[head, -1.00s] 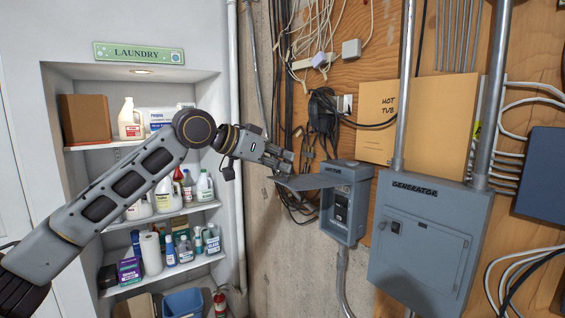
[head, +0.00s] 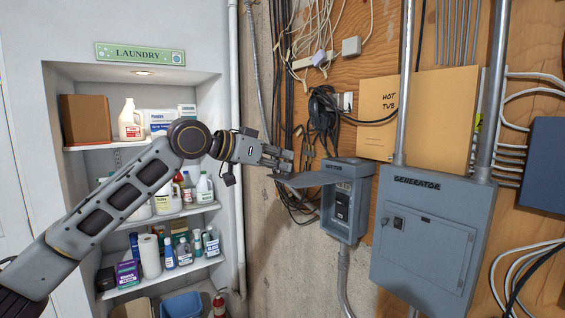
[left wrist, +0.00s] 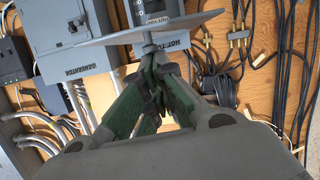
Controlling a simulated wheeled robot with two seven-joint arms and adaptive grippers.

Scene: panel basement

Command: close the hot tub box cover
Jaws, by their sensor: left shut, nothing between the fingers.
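The hot tub box (head: 327,228) is a small grey wall box with its front open, showing a dark switch inside. Its cover (head: 307,180) is a flat grey flap, swung up and sticking out to the left from the top of the box. My left gripper (head: 289,166) is shut and empty at the outer end of the cover, seemingly just above it. In the left wrist view the shut fingers (left wrist: 153,66) reach toward the cover (left wrist: 160,27), seen nearly edge-on; I cannot tell whether they touch. My right gripper is not in view.
A larger grey generator box (head: 425,240) is at the right of the hot tub box, with conduits above it. A tan panel (head: 430,115) marked "HOT TUB" is above. Black cables (head: 322,115) hang behind the gripper. Laundry shelves (head: 175,213) stand at the left.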

